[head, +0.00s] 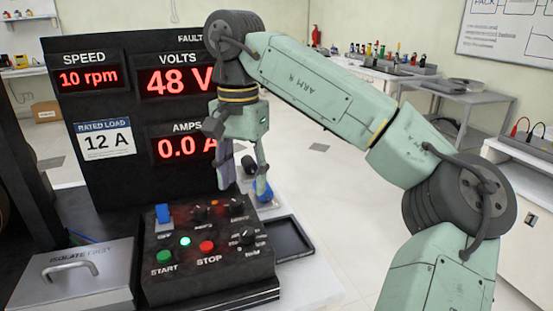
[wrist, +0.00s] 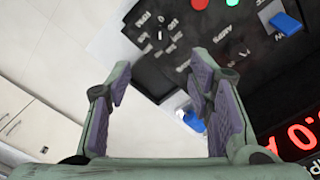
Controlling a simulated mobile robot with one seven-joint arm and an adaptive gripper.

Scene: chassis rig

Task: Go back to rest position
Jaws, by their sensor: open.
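My gripper (head: 243,178) hangs from the raised arm just behind the control box (head: 222,262), in front of the display panel (head: 120,190). Its purple-padded fingers are spread wide, with nothing between them. In the wrist view the open gripper (wrist: 160,85) points over pale bench top, with the control box (wrist: 185,50) beyond it. The box carries a green START button, a red STOP button, several black knobs and a blue switch (head: 163,213). A blue item (head: 264,191) is partly hidden by the right finger.
The panel reads 10 rpm, 48 V and 0.0 A. A black tray (head: 296,240) lies right of the control box. A grey metal cover (head: 80,285) with a handle sits at the front left. Open floor (head: 340,180) lies behind my arm; side benches (head: 470,98) stand at the right.

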